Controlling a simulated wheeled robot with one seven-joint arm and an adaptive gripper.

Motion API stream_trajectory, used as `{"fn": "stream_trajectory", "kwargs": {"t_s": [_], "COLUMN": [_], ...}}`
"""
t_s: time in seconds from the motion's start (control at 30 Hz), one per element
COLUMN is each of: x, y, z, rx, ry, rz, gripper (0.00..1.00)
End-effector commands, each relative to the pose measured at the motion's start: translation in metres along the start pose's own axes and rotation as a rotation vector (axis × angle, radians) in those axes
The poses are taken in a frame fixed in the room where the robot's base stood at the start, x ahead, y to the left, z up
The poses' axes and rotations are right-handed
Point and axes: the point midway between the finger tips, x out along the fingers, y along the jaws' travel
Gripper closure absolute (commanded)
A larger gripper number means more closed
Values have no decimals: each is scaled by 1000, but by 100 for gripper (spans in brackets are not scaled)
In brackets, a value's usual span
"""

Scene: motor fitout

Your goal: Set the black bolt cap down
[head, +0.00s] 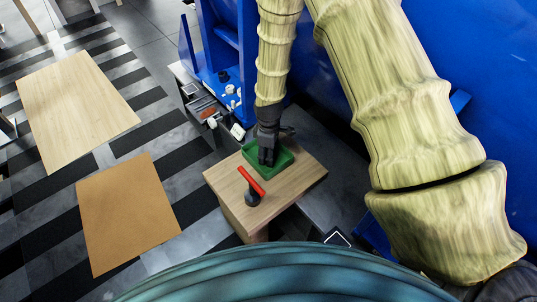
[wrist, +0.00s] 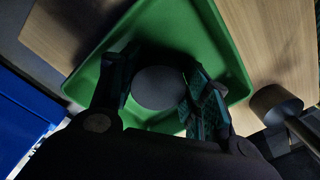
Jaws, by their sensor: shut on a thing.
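The black bolt cap (wrist: 158,88) shows in the wrist view as a dark round disc between the two fingers of my gripper (wrist: 160,90). The fingers are shut on its sides. Behind it is the green tray (wrist: 235,60), and the cap is within the tray's outline. I cannot tell whether the cap touches the tray floor. In the head view my gripper (head: 268,160) points down into the green tray (head: 286,163), low over it, and hides the cap.
The tray sits on a small wooden table (head: 300,178). A cluttered bench (head: 205,105) and blue structure (head: 222,45) are behind.

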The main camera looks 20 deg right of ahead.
Motion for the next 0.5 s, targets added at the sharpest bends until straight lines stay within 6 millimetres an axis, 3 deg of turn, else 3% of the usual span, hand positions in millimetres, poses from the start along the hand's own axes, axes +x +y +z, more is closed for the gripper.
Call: {"fn": "stream_trajectory", "kwargs": {"t_s": [0.33, 0.37, 0.43, 0.5], "x": [2, 1, 1, 1], "y": [0, 0, 0, 0], "z": [0, 0, 0, 0], "rx": [1, 1, 1, 1], "ry": [1, 1, 1, 1], "rz": [1, 1, 1, 1], "gripper": [69, 47, 34, 31]}}
